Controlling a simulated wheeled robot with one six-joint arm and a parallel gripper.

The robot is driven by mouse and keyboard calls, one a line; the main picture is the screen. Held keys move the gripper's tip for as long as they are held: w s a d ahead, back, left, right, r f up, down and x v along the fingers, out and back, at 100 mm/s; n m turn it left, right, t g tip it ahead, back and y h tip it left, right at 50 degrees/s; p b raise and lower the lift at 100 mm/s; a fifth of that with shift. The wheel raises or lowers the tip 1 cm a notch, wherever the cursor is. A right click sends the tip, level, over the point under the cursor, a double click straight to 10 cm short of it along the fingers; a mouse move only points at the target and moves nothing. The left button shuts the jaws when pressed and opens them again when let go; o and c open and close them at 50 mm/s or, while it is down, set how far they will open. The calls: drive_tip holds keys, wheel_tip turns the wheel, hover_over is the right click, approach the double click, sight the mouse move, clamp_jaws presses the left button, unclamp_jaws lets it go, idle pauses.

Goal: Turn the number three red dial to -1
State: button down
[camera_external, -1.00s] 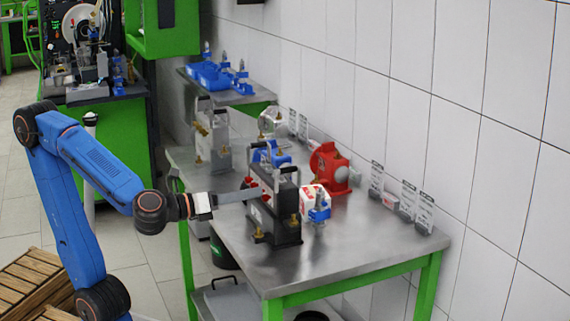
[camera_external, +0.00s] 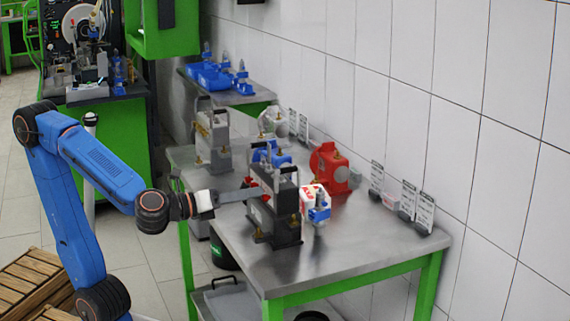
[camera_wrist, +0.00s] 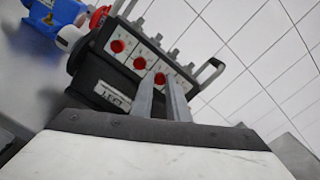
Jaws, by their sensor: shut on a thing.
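A dark test block (camera_wrist: 92,72) with a row of red dials on its face stands on the metal table; it is also in the external view (camera_external: 286,212). In the wrist view, the first red dial (camera_wrist: 118,46) and second red dial (camera_wrist: 140,63) from the left are clear of my fingers. My gripper (camera_wrist: 160,84) is shut on the third red dial (camera_wrist: 160,77), which shows between the fingertips. Any dial further right is hidden by a finger. The dial scale is too small to read. In the external view, my gripper (camera_external: 256,192) reaches the block from the left.
A red pump (camera_external: 328,168) stands behind the block. A small white, red and blue unit (camera_external: 316,204) is close on its right. A grey device (camera_external: 212,140) stands further back. Label cards (camera_external: 408,199) line the wall. The table's front right (camera_external: 370,245) is clear.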

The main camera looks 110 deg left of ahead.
drive_tip(key=shift+n, duration=3.9)
drive_tip(key=c, duration=2)
unclamp_jaws()
drive_tip(key=v, duration=1.7)
drive_tip(key=shift+s+r, duration=0.2)
